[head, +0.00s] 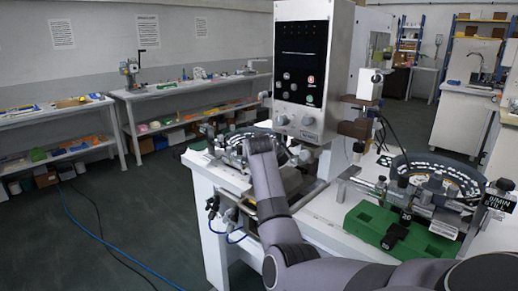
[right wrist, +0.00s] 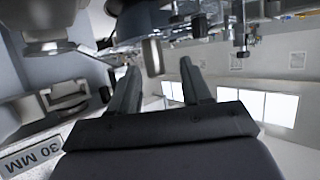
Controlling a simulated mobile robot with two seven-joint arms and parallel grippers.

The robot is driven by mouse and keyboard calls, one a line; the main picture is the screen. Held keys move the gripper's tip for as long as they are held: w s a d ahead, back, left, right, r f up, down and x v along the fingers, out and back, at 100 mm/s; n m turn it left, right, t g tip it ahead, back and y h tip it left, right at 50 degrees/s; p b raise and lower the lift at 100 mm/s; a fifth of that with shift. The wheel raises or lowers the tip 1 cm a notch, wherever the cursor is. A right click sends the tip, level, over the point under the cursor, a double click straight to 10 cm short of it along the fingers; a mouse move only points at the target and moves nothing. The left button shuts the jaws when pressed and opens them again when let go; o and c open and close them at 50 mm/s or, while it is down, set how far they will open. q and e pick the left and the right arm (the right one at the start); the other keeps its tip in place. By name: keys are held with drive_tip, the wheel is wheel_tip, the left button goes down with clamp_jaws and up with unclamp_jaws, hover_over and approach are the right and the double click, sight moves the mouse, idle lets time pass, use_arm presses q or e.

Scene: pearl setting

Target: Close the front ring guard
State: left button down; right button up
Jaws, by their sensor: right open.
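A dark ring with pale segments (head: 228,139) sits on the white machine's left bench, partly hidden behind my right arm. A second dark ring (head: 434,172) with pale segments sits on the right bench. I cannot tell which one carries the front ring guard, or whether a guard is open. My right arm reaches up to the left ring; its gripper is hidden in the head view. In the right wrist view my right gripper (right wrist: 158,64) is open, with two dark fingers apart. A grey cylindrical post (right wrist: 152,57) shows between the fingertips; contact is unclear. My left gripper is not in view.
A green block (head: 395,231) lies in front of the right ring. A "30 MM" label (right wrist: 32,157) shows in the wrist view. Shelved benches (head: 190,96) line the wall. The floor at left is clear except for cables.

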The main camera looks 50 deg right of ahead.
drive_tip(key=shift+v, duration=1.9)
